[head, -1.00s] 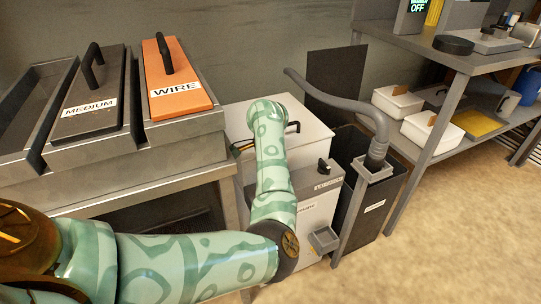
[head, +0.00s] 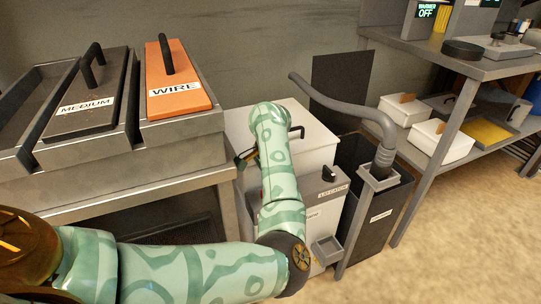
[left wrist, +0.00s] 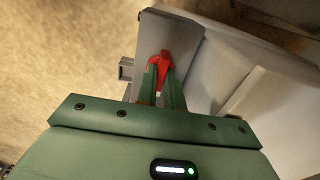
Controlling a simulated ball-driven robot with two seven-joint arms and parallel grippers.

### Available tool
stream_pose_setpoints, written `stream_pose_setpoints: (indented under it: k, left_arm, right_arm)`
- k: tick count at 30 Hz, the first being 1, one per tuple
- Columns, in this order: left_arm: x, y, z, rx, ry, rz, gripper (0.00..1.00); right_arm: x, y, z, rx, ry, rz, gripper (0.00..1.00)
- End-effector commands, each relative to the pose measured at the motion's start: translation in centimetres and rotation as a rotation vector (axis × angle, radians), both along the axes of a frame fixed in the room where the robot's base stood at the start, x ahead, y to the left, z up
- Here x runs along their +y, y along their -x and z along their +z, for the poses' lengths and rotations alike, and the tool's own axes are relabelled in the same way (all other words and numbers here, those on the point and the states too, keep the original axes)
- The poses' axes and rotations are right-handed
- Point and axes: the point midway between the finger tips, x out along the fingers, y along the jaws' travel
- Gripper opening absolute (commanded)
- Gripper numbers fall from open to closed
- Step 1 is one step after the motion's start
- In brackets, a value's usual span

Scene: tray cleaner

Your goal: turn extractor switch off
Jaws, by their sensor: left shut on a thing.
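My left arm comes in from the left in the head view and reaches over a pale box unit (head: 307,150). Its gripper is mostly hidden there behind the arm. In the left wrist view my left gripper (left wrist: 166,75) has its green fingers close together on a small red switch lever (left wrist: 165,56). The lever stands on a grey panel (left wrist: 180,35) of the unit. Whether it is in its on or off position I cannot tell. My right gripper is in neither view.
A grey hose (head: 345,107) runs down into a black bin (head: 388,212) right of the unit. A metal rack at left holds a grey "MEDIUM" lid (head: 95,115) and an orange "WIRE" lid (head: 178,82). A shelf table (head: 440,55) stands at right.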

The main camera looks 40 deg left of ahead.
Motion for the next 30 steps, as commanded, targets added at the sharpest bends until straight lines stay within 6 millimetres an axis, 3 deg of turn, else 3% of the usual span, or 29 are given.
stream_pose_setpoints:
  k: [5,6,8,19,23,30]
  left_arm:
    - [0.0,-0.1,0.1,-0.004,-0.001,0.001,0.00]
    - [0.0,-0.1,0.1,-0.004,-0.001,0.001,0.15]
    - [0.0,-0.1,0.1,-0.004,-0.001,0.001,0.31]
    - [0.0,0.0,0.3,-0.002,0.000,-0.049,0.31]
    - [0.0,0.1,0.9,-0.005,-0.001,-0.245,0.31]
    - [0.2,0.2,1.1,-0.002,-0.005,-0.889,0.31]
  right_arm:
    - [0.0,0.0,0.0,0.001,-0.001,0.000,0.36]
    - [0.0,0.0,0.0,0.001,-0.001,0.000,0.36]
    - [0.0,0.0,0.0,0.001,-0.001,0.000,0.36]
    - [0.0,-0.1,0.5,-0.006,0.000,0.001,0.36]
    - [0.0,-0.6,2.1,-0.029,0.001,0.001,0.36]
    - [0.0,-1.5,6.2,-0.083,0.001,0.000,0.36]
